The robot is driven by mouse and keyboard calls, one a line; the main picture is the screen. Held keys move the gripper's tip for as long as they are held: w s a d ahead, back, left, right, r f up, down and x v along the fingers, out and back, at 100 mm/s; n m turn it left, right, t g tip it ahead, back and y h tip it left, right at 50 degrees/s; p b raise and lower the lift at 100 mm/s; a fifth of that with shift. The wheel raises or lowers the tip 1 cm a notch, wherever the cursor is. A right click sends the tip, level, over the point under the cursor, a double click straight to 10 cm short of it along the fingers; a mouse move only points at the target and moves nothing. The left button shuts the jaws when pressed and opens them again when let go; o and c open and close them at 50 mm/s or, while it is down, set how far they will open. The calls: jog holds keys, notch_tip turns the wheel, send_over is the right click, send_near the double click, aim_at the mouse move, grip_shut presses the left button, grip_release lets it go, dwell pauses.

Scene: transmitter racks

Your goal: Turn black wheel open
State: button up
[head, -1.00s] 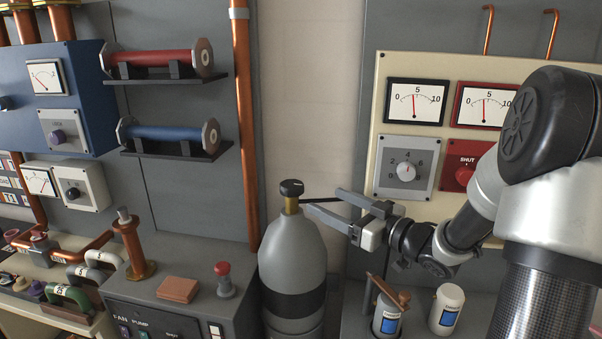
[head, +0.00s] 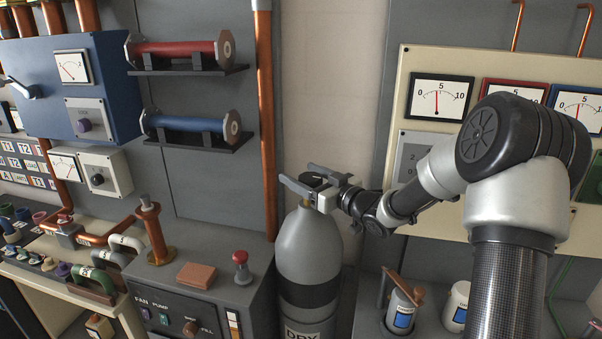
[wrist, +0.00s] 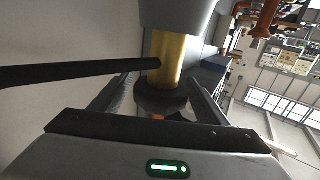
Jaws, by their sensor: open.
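The black wheel (head: 312,181) sits on the brass neck of a grey gas cylinder (head: 308,248), partly hidden by my gripper. My gripper (head: 301,176) is open, with one finger on each side of the wheel. In the wrist view the black wheel (wrist: 160,102) lies between the two spread fingers (wrist: 166,85), on the end of the brass neck (wrist: 167,68). I cannot tell whether either finger touches the wheel.
A thin black rod or tube (wrist: 80,74) reaches the brass neck from the left in the wrist view. A copper pipe (head: 265,120) stands left of the cylinder. A gauge panel (head: 408,85) stands at right, with canisters (head: 402,311) below it.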

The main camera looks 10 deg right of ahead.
jog(key=shift+w+a, duration=0.25)
jog(key=shift+w, duration=0.15)
jog(key=shift+c, duration=0.3)
jog(key=c, duration=1)
jog(key=shift+s+a+n+g+y+p, duration=0.15)
jog(key=shift+a+n+g+y+p, duration=0.05)
jog(key=shift+n+g+y+p, duration=0.6)
jog(key=o, duration=1.1)
jog(key=shift+c, duration=0.2)
jog(key=b+v, duration=0.2)
jog(key=v, duration=1.5)
jog(key=shift+d+f, duration=0.2)
jog(key=shift+d, duration=0.05)
